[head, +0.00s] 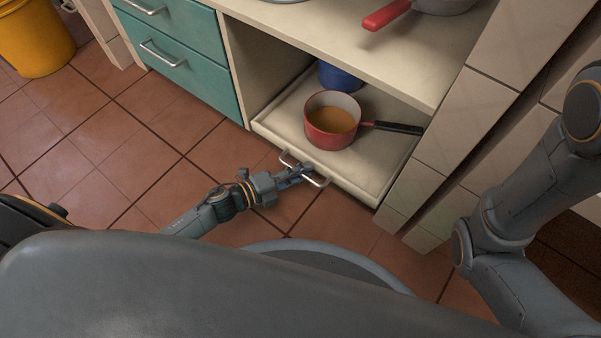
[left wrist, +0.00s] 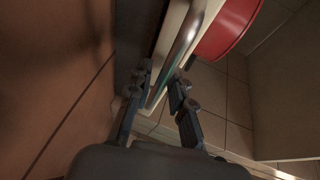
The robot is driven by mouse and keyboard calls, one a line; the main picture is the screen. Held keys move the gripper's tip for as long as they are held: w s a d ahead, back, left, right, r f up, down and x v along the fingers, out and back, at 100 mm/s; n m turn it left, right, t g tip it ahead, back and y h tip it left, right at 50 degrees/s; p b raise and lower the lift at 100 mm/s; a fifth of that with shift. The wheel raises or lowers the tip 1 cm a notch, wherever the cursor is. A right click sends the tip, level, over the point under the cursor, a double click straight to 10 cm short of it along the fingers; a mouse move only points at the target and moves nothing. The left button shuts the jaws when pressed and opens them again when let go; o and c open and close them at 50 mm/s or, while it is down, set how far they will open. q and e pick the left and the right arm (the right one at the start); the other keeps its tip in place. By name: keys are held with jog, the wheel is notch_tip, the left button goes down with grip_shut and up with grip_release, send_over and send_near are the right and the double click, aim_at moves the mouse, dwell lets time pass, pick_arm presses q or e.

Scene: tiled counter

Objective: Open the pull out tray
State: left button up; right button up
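The cream pull out tray (head: 273,133) lies at the bottom of the open cabinet bay, its front about level with the cabinet face. A metal bar handle (head: 318,182) sticks out from its front. My left gripper (head: 305,172) is at this handle, low over the floor. In the left wrist view, the fingers of the left gripper (left wrist: 160,83) stand apart, one on each side of the handle bar (left wrist: 184,38). I cannot tell if they touch it. My right arm shows at the right of the head view, but its gripper is out of frame.
A red pot (head: 325,138) with a black handle and a blue pot (head: 340,77) stand on the tray. A shelf (head: 330,40) lies above. Teal drawers (head: 185,68) are on the left, a tiled pillar (head: 455,120) on the right. The tiled floor in front is clear.

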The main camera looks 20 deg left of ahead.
pick_arm(q)
grip_shut()
jog(key=shift+s, duration=0.1)
